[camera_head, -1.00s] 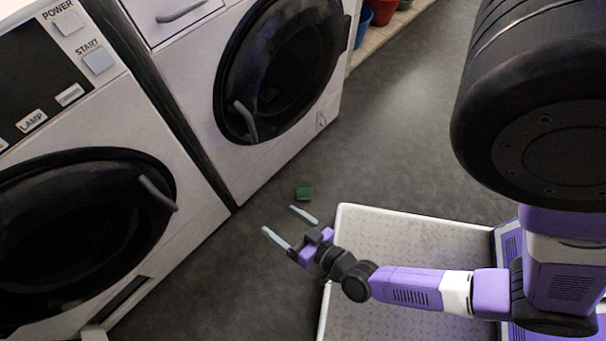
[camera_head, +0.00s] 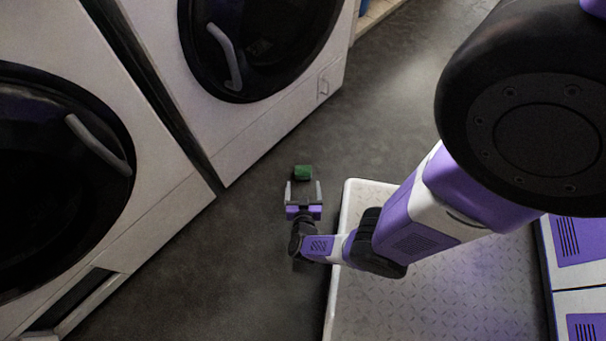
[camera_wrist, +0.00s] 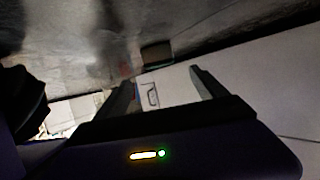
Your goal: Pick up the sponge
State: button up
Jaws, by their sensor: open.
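The green sponge (camera_head: 303,172) lies on the dark grey floor in front of the washing machines. In the wrist view a dark block that looks like the sponge (camera_wrist: 156,53) shows beyond the fingertips, near the top middle. My gripper (camera_head: 303,184) is low near the floor, just on the near side of the sponge in the head view. Its two fingers are apart and point toward the sponge, with nothing held between them. The fingers also show in the wrist view (camera_wrist: 163,80). I cannot tell the exact gap between fingertips and sponge.
Two white front-loading washing machines (camera_head: 255,135) stand to the left and behind, with round dark doors (camera_head: 60,190). Dark floor (camera_head: 230,270) is clear between the machines and my base.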

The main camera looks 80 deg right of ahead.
aim_at(303, 170)
jog(key=b+x, duration=0.3)
jog(key=x, duration=0.4)
jog(key=shift+f, duration=0.15)
jog(key=c, duration=1.6)
jog(key=shift+o, duration=0.2)
notch_tip(303, 170, up, 20)
jog(key=p, duration=1.7)
